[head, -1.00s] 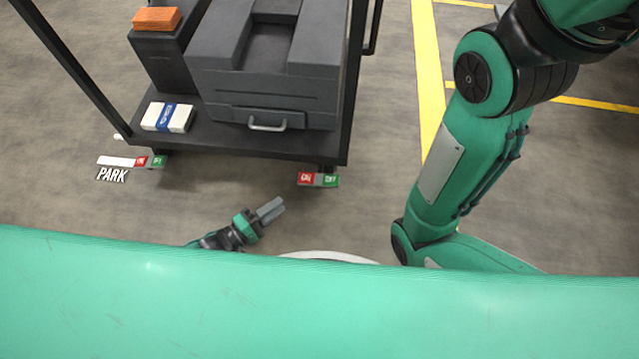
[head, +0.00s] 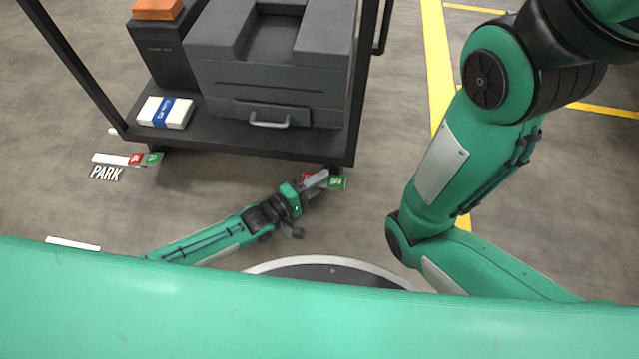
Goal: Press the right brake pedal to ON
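The right brake pedal (head: 338,183) is at the foot of the dark cart's near right corner. Its green OFF side shows, and a bit of its red ON side shows behind my fingers. My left gripper (head: 318,180) reaches in low from the left, its grey fingers together and empty. Its fingertips lie over the middle of the pedal and hide part of it. I cannot tell whether they touch it or how the pedal is tilted. My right arm stands at the right, and its gripper is out of view.
The cart (head: 240,143) carries a grey case (head: 270,85), a dark box with an orange block (head: 158,8), and a white pack with a blue band (head: 166,112). The left brake pedal (head: 154,158) sits near the PARK marking (head: 106,173).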

